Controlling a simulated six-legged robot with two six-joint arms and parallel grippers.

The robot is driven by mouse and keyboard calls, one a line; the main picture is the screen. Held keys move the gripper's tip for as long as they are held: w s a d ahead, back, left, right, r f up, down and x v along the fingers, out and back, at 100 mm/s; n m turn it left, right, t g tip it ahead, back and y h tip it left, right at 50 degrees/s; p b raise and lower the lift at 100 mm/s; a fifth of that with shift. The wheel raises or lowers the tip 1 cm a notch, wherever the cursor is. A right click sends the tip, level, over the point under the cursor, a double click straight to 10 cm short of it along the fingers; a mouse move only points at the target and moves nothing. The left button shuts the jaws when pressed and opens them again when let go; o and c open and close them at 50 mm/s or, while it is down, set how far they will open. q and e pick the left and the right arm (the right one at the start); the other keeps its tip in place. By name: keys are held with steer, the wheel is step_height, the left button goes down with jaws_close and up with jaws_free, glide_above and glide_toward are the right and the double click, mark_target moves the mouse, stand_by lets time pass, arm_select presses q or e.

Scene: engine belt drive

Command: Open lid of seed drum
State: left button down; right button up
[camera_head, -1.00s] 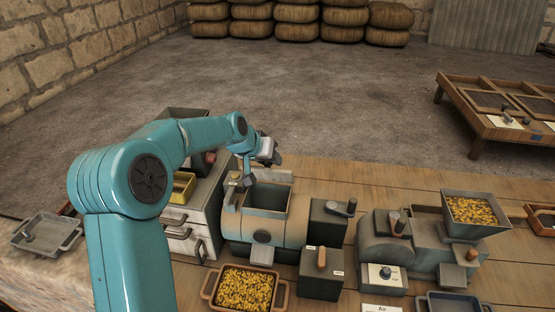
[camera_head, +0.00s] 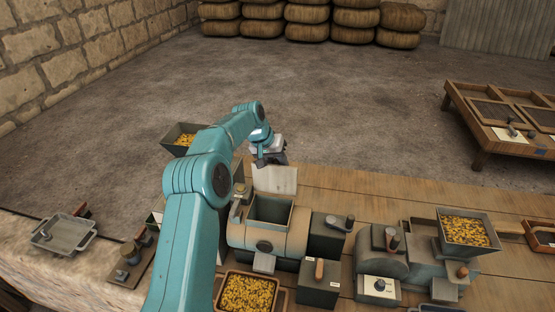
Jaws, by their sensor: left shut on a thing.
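My left gripper (camera_head: 270,160) is at the lid's upper edge, shut on the lid; my own wrist partly hides the fingertips. My right gripper is not in view.
A tray of yellow seed (camera_head: 248,292) sits in front of the drum. A dark lever box (camera_head: 326,236) stands right of it, then another machine with a seed-filled hopper (camera_head: 464,230). A metal pan (camera_head: 63,234) lies at the left.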

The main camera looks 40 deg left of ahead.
arm_select(q)
steer(key=shift+f+g, duration=0.3)
steer(key=shift+f, duration=0.15)
steer(key=c, duration=0.9)
jaws_free()
steer(key=shift+o, duration=0.2)
steer(key=shift+a+r, duration=0.1)
steer(key=shift+r, duration=0.15)
steer(key=shift+r, duration=0.3)
steer(key=v, duration=1.1)
steer(key=shift+s+a, duration=0.15)
steer(key=shift+a, duration=0.1)
steer(key=shift+f, duration=0.1)
